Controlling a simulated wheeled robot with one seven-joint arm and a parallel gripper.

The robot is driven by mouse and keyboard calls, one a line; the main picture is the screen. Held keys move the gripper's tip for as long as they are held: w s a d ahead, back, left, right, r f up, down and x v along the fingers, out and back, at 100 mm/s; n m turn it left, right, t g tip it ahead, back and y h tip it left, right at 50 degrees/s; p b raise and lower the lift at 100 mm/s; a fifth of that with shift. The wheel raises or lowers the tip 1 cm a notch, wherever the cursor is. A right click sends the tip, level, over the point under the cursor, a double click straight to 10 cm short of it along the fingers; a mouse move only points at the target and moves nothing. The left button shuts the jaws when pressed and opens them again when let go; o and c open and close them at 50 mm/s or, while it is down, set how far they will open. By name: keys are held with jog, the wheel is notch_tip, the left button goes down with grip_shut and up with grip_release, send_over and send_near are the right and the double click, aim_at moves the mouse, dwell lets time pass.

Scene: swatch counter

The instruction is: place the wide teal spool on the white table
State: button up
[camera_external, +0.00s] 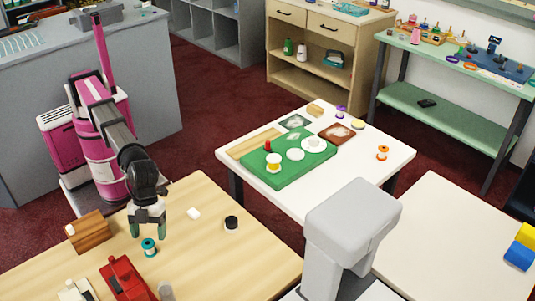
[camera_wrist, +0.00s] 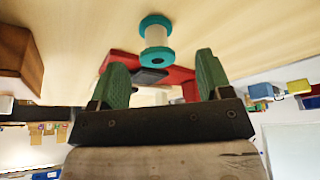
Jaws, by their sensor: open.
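The teal spool (camera_external: 149,247) stands on the light wood table at the lower left. In the wrist view the spool (camera_wrist: 155,42) shows teal end flanges and a pale middle. My gripper (camera_external: 148,229) points down just above the spool, open and empty. In the wrist view the green fingertips of my gripper (camera_wrist: 160,64) are spread apart, with the spool beyond them, not between them. The white table (camera_external: 372,172) stands at the centre, holding a green board. A second white-topped table (camera_external: 455,235) stands at the right.
A wooden block (camera_external: 88,232), a red machine (camera_external: 127,280), a black-topped spool (camera_external: 231,224) and a small white block (camera_external: 193,213) share the wood table. The green board (camera_external: 300,172) carries several items. An orange spool (camera_external: 382,152) stands near bare white tabletop. A grey column (camera_external: 345,225) rises in front.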

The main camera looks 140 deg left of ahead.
aim_at(148, 242)
jog(key=x, duration=0.4)
jog(key=shift+d+f, duration=0.2)
jog(key=shift+d, duration=0.05)
jog(key=c, duration=1.1)
jog(key=shift+r, duration=0.1)
